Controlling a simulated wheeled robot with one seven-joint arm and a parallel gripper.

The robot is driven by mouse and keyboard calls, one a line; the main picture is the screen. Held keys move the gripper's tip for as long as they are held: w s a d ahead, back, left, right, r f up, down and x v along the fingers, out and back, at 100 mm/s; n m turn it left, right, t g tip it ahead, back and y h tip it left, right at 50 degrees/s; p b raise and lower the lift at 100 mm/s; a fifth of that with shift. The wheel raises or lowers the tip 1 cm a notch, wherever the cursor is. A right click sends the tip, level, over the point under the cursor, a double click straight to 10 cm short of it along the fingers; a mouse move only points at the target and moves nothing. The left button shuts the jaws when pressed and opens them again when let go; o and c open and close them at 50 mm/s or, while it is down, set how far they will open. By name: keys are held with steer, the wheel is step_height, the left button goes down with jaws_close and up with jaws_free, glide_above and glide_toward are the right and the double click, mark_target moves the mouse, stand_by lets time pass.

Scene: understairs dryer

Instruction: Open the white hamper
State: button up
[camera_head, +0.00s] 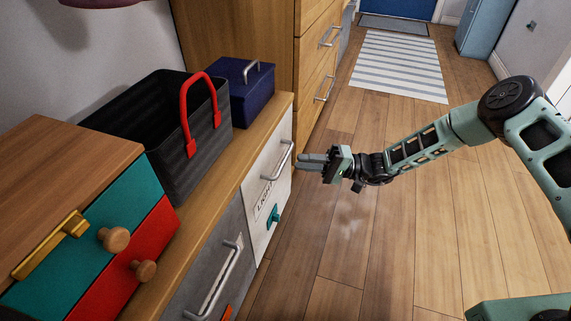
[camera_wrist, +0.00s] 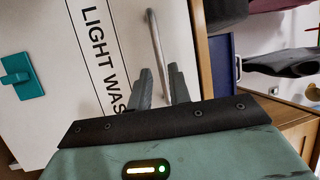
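The white hamper (camera_head: 268,185) is a white front panel set under the wooden bench, flush with its neighbours, so it looks shut. It has a silver bar handle (camera_head: 277,163), a teal latch (camera_head: 273,216) and a partly hidden "LIGHT" label. In the wrist view the white panel (camera_wrist: 65,105), the handle (camera_wrist: 157,45) and the teal latch (camera_wrist: 20,76) show. My gripper (camera_head: 303,160) is just right of the handle in the head view, pointing at the panel. In the wrist view its fingers (camera_wrist: 160,88) are apart, with the handle's lower end seen between them. I cannot tell whether they touch it.
A grey front (camera_head: 215,265) with a silver handle is left of the hamper. On the bench stand a black basket (camera_head: 165,125) with a red handle, a blue box (camera_head: 240,92) and a small drawer unit (camera_head: 65,165). The wooden floor (camera_head: 390,220) on the right is clear.

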mark_target(285, 159)
steer(key=a, duration=0.2)
steer(key=a+r+b, duration=0.1)
steer(key=a, duration=0.2)
steer(key=shift+s+a, duration=0.1)
steer(key=shift+a, duration=0.2)
jaws_close()
